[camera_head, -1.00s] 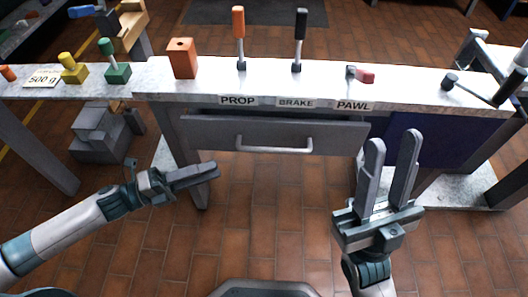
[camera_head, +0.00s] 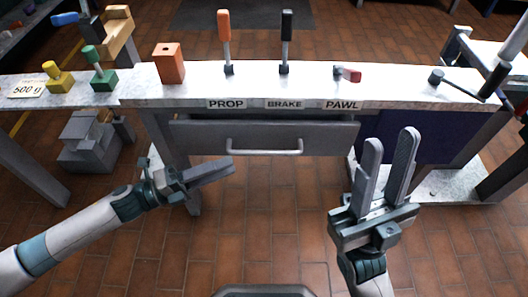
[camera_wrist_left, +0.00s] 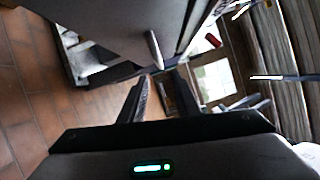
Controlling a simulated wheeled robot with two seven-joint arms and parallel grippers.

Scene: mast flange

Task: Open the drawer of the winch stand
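The winch stand has a pale top (camera_head: 300,92) with PROP, BRAKE and PAWL labels on its front edge. Its grey drawer (camera_head: 200,136) sits below, with a pale bar handle (camera_head: 264,151). A dark gap shows above the drawer front; I cannot tell whether it is ajar. My left gripper (camera_head: 232,165) is just below the handle's left end in the head view, with no contact visible. In the left wrist view its fingers (camera_wrist_left: 162,80) are apart and empty, with the handle (camera_wrist_left: 155,49) beyond them.
An orange lever (camera_head: 224,40), a black lever (camera_head: 286,40), a red-tipped pawl lever (camera_head: 348,74) and an orange block (camera_head: 170,64) stand on top. A crank (camera_head: 462,85) is at the right. A dark blue panel (camera_head: 440,138) is right of the drawer. The floor in front is clear.

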